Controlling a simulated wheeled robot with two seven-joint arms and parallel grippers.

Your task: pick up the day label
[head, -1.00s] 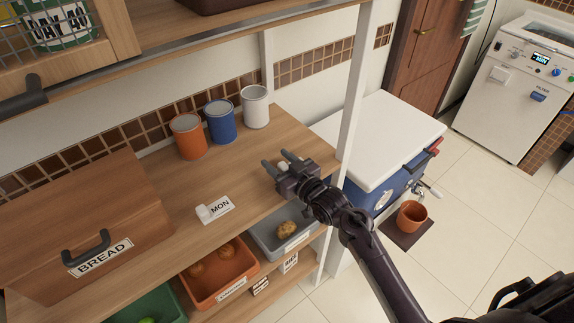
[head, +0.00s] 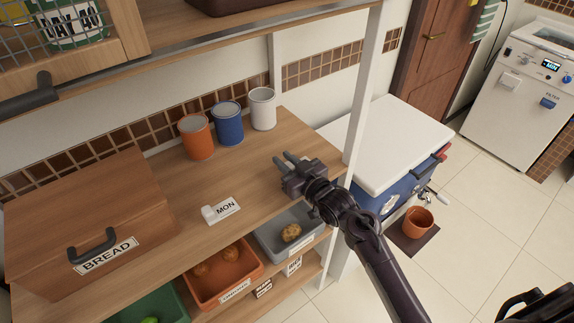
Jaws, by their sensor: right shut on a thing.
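The day label (head: 222,210) is a small white card reading MON, with a pale rounded piece at its left end. It lies on the wooden counter (head: 205,180), in front of the paint-like cans. My right gripper (head: 284,160) is over the right part of the counter, up and to the right of the label and apart from it. Its fingers point to the upper left. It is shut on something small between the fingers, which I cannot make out. My left gripper is not in view.
Orange (head: 196,137), blue (head: 228,124) and white (head: 262,108) cans stand at the back of the counter. A bread box (head: 90,220) stands at left. Below are orange (head: 225,280) and grey (head: 290,240) bins. A white post (head: 362,90) rises at right.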

